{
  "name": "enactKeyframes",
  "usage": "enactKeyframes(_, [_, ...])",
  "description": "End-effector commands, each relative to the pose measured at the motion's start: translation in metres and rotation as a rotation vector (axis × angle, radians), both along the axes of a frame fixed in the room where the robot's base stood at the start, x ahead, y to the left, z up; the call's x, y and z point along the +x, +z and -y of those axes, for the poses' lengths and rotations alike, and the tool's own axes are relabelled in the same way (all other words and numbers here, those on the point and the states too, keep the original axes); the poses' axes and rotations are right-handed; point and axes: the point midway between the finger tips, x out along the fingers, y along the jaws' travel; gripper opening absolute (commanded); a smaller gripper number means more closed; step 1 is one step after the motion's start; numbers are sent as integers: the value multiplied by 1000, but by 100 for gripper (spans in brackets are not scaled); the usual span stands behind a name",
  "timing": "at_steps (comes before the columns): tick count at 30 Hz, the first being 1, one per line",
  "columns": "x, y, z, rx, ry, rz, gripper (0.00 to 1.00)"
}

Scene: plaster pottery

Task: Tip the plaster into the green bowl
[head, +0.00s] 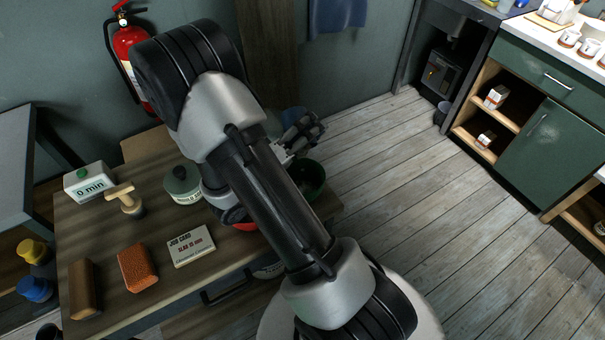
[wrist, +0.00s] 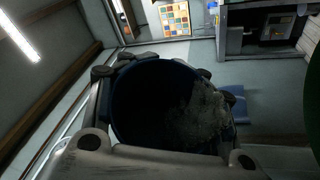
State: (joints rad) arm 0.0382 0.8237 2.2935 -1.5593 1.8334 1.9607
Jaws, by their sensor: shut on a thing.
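My gripper (head: 305,134) is shut on a dark blue cup (wrist: 150,95), which fills the middle of the wrist view between my fingers. A grey, grainy mass, seemingly plaster, (wrist: 198,118) shows at the right side of the cup's mouth. The wrist view is rolled over, so the cup appears tilted. In the head view only a small blue part of the cup (head: 293,114) shows behind my gripper. The green bowl (head: 314,178) stands on the table's right end, just below my gripper, partly hidden by my arm. A dark green edge shows at the wrist view's right border (wrist: 314,90).
On the table (head: 215,270) are a timer (head: 90,181), a wooden-handled tool (head: 125,197), a lidded pot (head: 183,186), a job card (head: 191,246), a red-brown block (head: 137,268) and a brown block (head: 86,288). The floor to the right is clear.

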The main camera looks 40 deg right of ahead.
Motion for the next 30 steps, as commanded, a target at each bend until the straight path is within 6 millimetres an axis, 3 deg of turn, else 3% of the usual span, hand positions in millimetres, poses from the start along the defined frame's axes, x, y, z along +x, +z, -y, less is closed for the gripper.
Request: enactKeyframes(30, [-3,9,-2,-33,-1,63,14])
